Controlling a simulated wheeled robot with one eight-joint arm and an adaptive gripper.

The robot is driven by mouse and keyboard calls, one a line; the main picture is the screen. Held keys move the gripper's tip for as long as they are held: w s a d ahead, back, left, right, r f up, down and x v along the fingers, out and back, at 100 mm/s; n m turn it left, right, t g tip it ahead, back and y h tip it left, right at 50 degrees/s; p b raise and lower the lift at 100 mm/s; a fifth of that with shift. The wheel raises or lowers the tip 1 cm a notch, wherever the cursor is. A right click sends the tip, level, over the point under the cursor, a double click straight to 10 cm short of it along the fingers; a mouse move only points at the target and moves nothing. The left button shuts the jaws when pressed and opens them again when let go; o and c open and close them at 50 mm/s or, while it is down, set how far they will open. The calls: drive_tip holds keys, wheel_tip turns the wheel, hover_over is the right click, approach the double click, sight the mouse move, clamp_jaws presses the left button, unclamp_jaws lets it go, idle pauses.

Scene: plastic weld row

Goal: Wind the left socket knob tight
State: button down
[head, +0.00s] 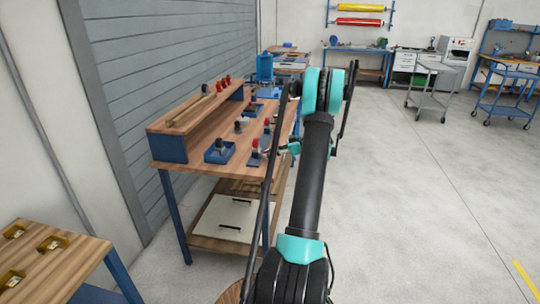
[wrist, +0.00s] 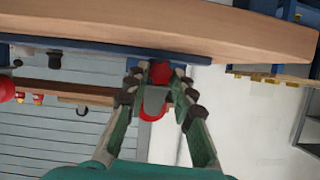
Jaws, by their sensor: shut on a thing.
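In the wrist view, my gripper (wrist: 158,82) has its two fingers closed on either side of a red knob (wrist: 160,72), close to the wooden bench edge. A grey part and a curved red piece (wrist: 154,114) show between the fingers, below the knob. In the head view, my gripper (head: 284,150) is beside the front right edge of the wooden workbench (head: 212,168), partly hidden by my arm. A red-topped knob (head: 255,143) stands just left of it on a blue base. I cannot tell which knob is the left socket knob, nor how tight it is.
A blue fixture with a dark knob (head: 219,150) stands left on the bench; more knobbed fixtures stand behind. A raised wooden shelf (head: 200,108) carries several red knobs. A wooden table (head: 50,260) is at the lower left. Open floor (head: 420,200) lies to the right.

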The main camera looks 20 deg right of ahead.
drive_tip(key=m+g, duration=0.1)
drive_tip(key=m+y, duration=0.1)
drive_tip(key=m, duration=0.1)
drive_tip(key=shift+w+d+f+g, duration=0.1)
drive_tip(key=shift+w+d+g, duration=0.1)
drive_tip(key=shift+g, duration=0.2)
drive_tip(key=shift+w+f+m+g+y, duration=0.1)
drive_tip(key=shift+m+g+y, duration=0.3)
drive_tip(key=shift+m+y, duration=0.55)
drive_tip(key=shift+m, duration=0.45)
drive_tip(key=c, duration=1.6)
unclamp_jaws()
drive_tip(key=shift+o, duration=0.2)
drive_tip(key=v, duration=0.7)
drive_tip(key=shift+d, duration=0.25)
